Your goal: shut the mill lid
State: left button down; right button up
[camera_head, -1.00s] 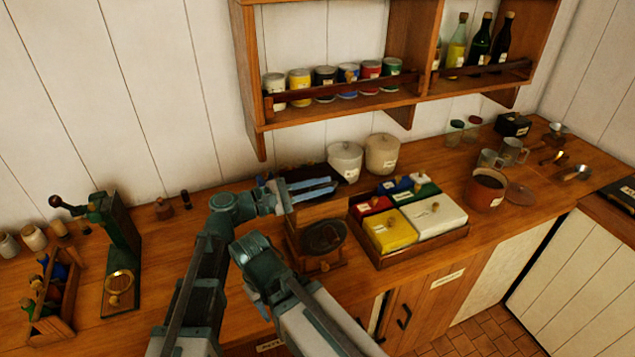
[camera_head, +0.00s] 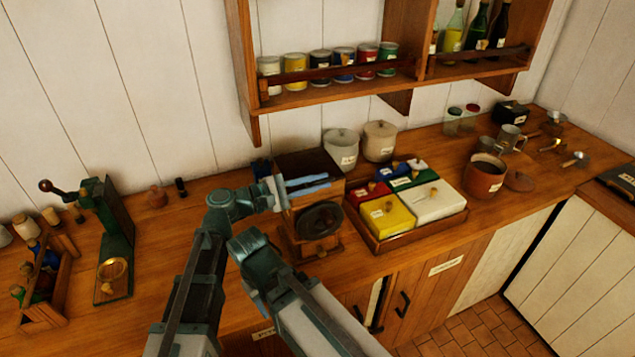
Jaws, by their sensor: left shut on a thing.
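The mill (camera_head: 319,249) stands on the counter in the middle of the head view, with a wooden base and a dark round part on it. A brown panel with a dark upper face (camera_head: 306,162), which looks like the mill lid, stands raised behind the round part. My left gripper (camera_head: 306,184) lies across this panel from the left. Its two pale blue fingers are shut on the lid, though they hide the exact contact. The lid is apart from the round part.
A wooden tray of coloured boxes (camera_head: 375,246) stands close to the mill's right. Two lidded crocks (camera_head: 341,147) (camera_head: 380,140) stand behind. A green hand-cranked device (camera_head: 117,240) stands at the left. The wall shelf (camera_head: 330,97) overhangs the back. Counter between that device and my arm is clear.

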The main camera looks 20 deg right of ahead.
pick_arm(q)
jog(key=c, duration=0.9)
grip_release()
jog(key=shift+f, duration=0.15)
jog(key=a, duration=1.3)
jog(key=shift+s+a, duration=0.25)
jog(key=shift+a, duration=0.15)
